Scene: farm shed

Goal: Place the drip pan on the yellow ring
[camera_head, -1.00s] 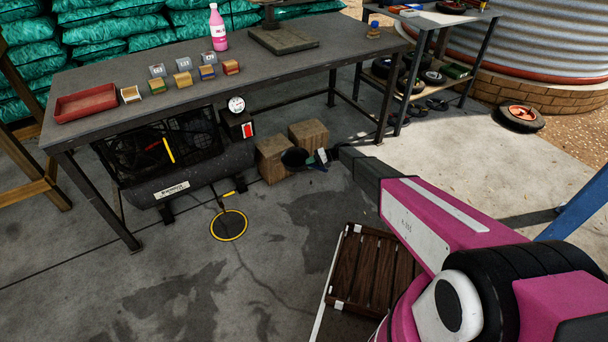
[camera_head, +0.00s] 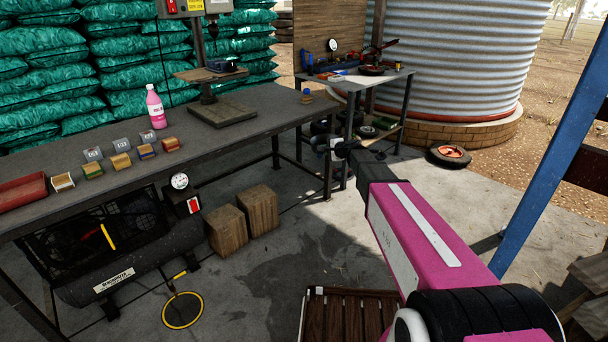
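The yellow ring (camera_head: 183,326) lies flat on the concrete floor at the lower left, in front of the air compressor, with nothing on it. I cannot pick out the drip pan with certainty. A shallow red tray (camera_head: 24,188) stands on the left end of the workbench. My gripper (camera_head: 322,144) is at the far end of my arm, in front of the side table's legs, far up and right of the ring. It is small and dark here, and I cannot tell whether its fingers are open or hold anything.
The workbench (camera_head: 135,160) bears small boxes and a pink bottle (camera_head: 155,107). Under it are the compressor (camera_head: 115,270) and two wooden blocks (camera_head: 258,210). A slatted wooden crate (camera_head: 345,325) is at the bottom middle. A blue post (camera_head: 548,150) stands right. Open floor lies between ring and crate.

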